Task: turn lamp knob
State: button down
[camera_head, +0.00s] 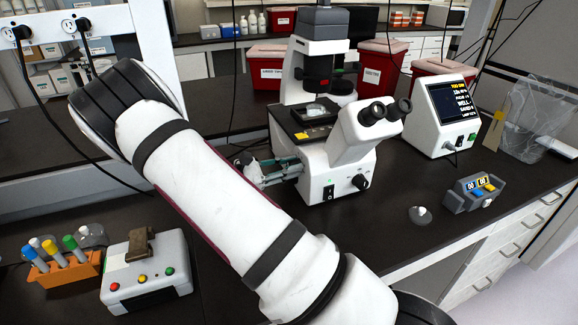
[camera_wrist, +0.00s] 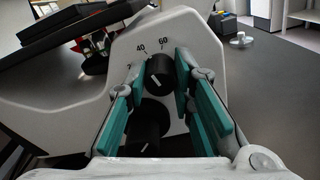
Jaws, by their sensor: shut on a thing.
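The white microscope (camera_head: 330,165) stands on the dark bench in the middle of the head view. In the wrist view, the black lamp knob (camera_wrist: 158,72) sits on its white panel by the printed marks 40 and 60. A slanted white line shows on the knob's face. My gripper (camera_wrist: 160,76) has its teal-padded fingers on either side of this knob, shut on it. In the head view my gripper (camera_head: 285,171) is at the microscope's left side, where the knob is hidden. A larger black round part (camera_wrist: 147,125) lies below the knob, between the fingers.
A second black knob (camera_head: 360,182) is on the microscope's front. A white button box (camera_head: 145,280) and an orange tube rack (camera_head: 62,269) stand at front left. A display unit (camera_head: 446,117) and a grey counter (camera_head: 472,194) are at right. Red bins stand behind.

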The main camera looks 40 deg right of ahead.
jog(key=m, duration=0.4)
jog(key=m+p, duration=0.1)
jog(key=m, duration=0.3)
jog(key=shift+m, duration=0.4)
jog(key=m, duration=0.3)
jog(key=shift+s+m+p, duration=0.1)
jog(key=shift+m+p, duration=0.2)
jog(key=shift+p, duration=0.1)
jog(key=shift+f+m+p, duration=0.1)
jog(key=shift+m+p, duration=0.25)
jog(key=shift+m, duration=1.55)
jog(key=c, duration=1.4)
grip_release()
jog(key=shift+o, duration=0.2)
